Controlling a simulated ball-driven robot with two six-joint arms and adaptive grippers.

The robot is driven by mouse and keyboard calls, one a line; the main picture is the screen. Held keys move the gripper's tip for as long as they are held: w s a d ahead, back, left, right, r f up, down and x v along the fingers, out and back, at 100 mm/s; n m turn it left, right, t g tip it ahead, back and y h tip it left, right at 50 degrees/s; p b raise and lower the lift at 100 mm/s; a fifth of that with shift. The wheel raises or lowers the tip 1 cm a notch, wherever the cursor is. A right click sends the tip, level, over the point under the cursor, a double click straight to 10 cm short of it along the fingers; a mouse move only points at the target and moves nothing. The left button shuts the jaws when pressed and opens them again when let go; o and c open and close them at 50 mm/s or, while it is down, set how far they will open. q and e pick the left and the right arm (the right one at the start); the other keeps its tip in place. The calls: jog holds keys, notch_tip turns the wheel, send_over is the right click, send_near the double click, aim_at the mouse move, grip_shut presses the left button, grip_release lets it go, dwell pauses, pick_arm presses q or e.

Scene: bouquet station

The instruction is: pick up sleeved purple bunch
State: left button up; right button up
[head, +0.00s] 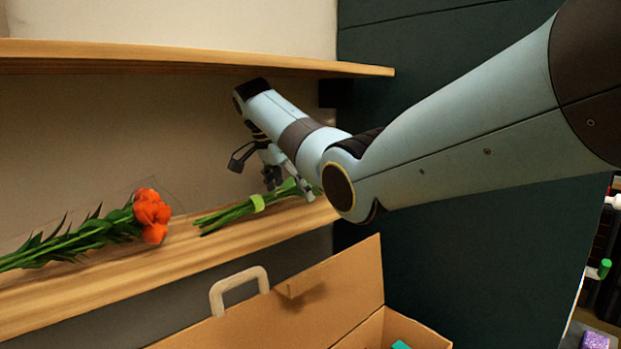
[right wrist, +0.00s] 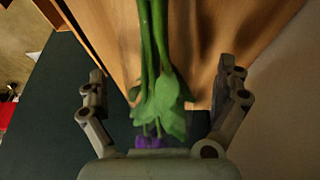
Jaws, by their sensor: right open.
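The purple bunch lies on the wooden shelf, with its green stems (head: 228,215) and a light green band (head: 258,202) showing in the head view. Its flower end is hidden behind my right arm there. In the right wrist view its stems and leaves (right wrist: 162,92) run down between the fingers, and a bit of purple (right wrist: 150,142) shows near the palm. My right gripper (head: 272,186) is over the bunch at the shelf. Its fingers (right wrist: 168,90) are open, one on each side of the leaves, not closed on them. My left gripper is out of view.
An orange-red bunch (head: 152,214) in a clear sleeve lies to the left on the same shelf (head: 130,268). Another shelf (head: 200,62) runs above. A cardboard box (head: 335,285) with a pale handle (head: 238,290) stands below in front. A dark green wall (head: 480,230) is at right.

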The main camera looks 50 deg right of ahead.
jog(key=shift+d, duration=0.35)
jog(key=d, duration=0.1)
jog(key=d+p, duration=0.1)
jog(key=d, duration=0.1)
jog(key=shift+s+d+r, duration=0.25)
jog(key=shift+d+f+p, duration=0.55)
jog(key=shift+f+p, duration=0.1)
jog(key=shift+f, duration=0.15)
jog(key=shift+a, duration=0.15)
jog(key=shift+c, duration=1.4)
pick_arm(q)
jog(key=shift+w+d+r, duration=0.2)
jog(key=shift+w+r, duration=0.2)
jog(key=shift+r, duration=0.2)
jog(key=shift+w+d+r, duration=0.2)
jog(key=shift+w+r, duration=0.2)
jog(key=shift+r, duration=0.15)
pick_arm(e)
jog(key=c, duration=1.2)
